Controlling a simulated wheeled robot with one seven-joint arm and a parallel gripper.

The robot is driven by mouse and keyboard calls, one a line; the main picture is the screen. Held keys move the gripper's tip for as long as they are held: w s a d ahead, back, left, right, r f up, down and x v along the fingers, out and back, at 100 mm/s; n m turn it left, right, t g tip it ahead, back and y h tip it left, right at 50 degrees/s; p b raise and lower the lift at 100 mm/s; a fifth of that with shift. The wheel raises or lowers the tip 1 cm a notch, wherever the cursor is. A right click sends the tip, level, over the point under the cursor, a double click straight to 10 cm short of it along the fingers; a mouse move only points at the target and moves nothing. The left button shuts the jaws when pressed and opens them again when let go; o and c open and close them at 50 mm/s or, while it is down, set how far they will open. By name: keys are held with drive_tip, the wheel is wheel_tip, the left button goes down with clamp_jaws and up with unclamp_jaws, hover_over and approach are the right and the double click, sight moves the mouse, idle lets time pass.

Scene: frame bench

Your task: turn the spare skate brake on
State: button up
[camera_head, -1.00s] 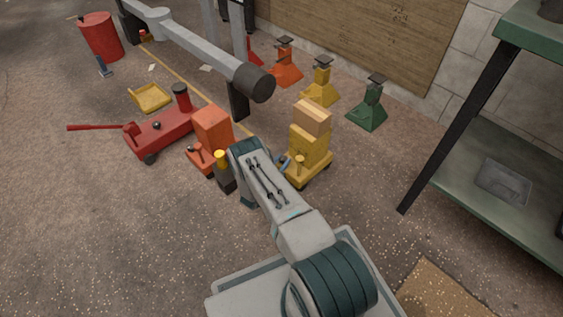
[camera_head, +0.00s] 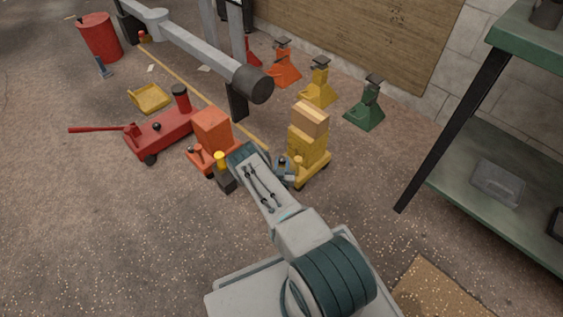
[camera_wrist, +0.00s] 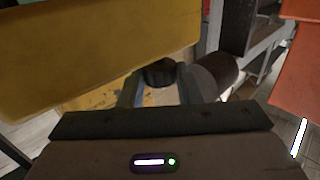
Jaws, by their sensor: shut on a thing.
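The yellow skate (camera_head: 318,172) stands on the floor with a yellow block and a lighter box stacked on it. My gripper (camera_wrist: 160,92) is down at the near left side of this skate, mostly behind my arm in the head view. In the wrist view its fingers are closed around a small part with a dark round knob (camera_wrist: 159,71), which looks like the brake; its setting cannot be read. The yellow block (camera_wrist: 90,55) fills the upper left of the wrist view. An orange skate (camera_head: 205,163) with an orange block stands to the left.
A dark and yellow post (camera_head: 226,180) stands close left of my arm. A red jack (camera_head: 160,135) lies beyond. A grey beam with a dark end cap (camera_head: 254,84) reaches over the floor. Several jack stands line the wall. A green shelf (camera_head: 500,200) stands right.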

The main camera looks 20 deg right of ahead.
drive_tip(key=shift+y, duration=0.3)
drive_tip(key=o, duration=1)
drive_tip(key=p+v, duration=0.5)
drive_tip(key=v, duration=0.9)
drive_tip(key=shift+f, duration=0.1)
drive_tip(key=shift+w, duration=0.1)
